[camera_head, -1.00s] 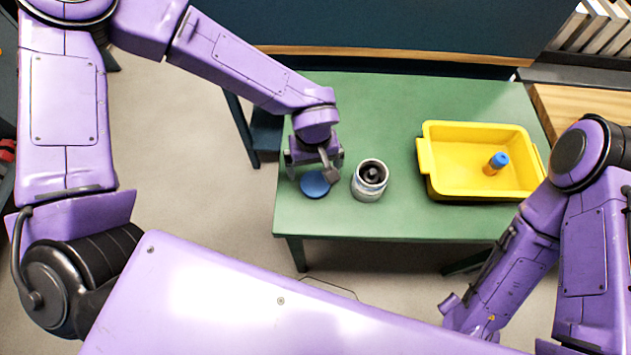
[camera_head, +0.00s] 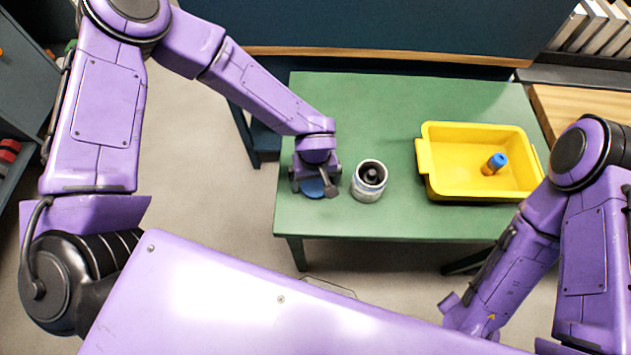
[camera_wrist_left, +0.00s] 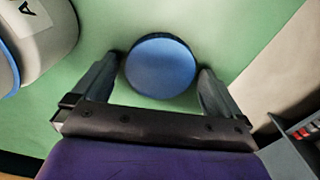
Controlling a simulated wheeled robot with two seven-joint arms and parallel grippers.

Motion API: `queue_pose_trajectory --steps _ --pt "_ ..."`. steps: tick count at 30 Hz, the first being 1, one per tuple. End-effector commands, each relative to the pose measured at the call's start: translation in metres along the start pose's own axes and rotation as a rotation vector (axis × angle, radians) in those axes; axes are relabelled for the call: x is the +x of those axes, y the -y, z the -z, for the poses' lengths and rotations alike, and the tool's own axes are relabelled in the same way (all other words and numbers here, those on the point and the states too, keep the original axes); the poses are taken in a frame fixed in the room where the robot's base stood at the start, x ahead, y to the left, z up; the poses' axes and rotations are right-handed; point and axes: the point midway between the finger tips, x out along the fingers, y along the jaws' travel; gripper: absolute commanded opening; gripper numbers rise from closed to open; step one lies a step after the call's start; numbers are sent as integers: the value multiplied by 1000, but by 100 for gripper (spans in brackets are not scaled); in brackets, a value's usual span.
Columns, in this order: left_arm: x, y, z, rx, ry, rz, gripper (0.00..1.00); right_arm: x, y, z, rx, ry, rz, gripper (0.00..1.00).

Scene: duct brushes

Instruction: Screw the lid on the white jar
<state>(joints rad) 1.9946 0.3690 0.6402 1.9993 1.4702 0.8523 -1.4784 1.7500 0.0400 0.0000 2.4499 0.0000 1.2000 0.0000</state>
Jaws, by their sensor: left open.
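A blue round lid (camera_head: 314,188) lies flat on the green table, partly hidden under my left gripper in the head view. It shows whole in the left wrist view (camera_wrist_left: 160,66). My left gripper (camera_head: 318,189) is open, with one finger on each side of the lid; I cannot tell whether they touch it. The white jar (camera_head: 369,182) stands upright and open to the right of the lid, with something dark inside. Part of the jar shows in the left wrist view (camera_wrist_left: 32,40). My right arm is at the lower right; its gripper's jaws are not visible.
A yellow bin (camera_head: 447,184) stands on the right of the green table (camera_head: 380,105), holding an orange bottle with a blue cap (camera_head: 494,163). The table's middle and back are clear. A dark panel stands behind the table.

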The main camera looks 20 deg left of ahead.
Motion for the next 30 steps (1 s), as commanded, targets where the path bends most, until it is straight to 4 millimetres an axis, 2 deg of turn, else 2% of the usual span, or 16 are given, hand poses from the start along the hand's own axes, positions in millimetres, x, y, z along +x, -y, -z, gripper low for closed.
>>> queue_pose_trajectory --steps 4,5,9,18,22,26,30 --pt "0 0 0 0 0 0 100 0 0 0 0 0 0 43" --pt "0 0 0 0 0 0 97 0 0 0 0 0 0 43" --pt "0 0 0 0 0 0 51 0 0 0 0 0 0 43" --pt "-1 0 0 -1 0 0 51 0 0 0 0 0 0 43" --pt "-9 -1 1 -2 -2 -3 51 3 0 -1 0 0 0 43" --pt "-30 -1 1 -3 -3 -5 51 9 1 -4 0 0 0 43" --pt "-66 -6 -29 4 -2 -5 51 13 1 -5 0 0 0 43"
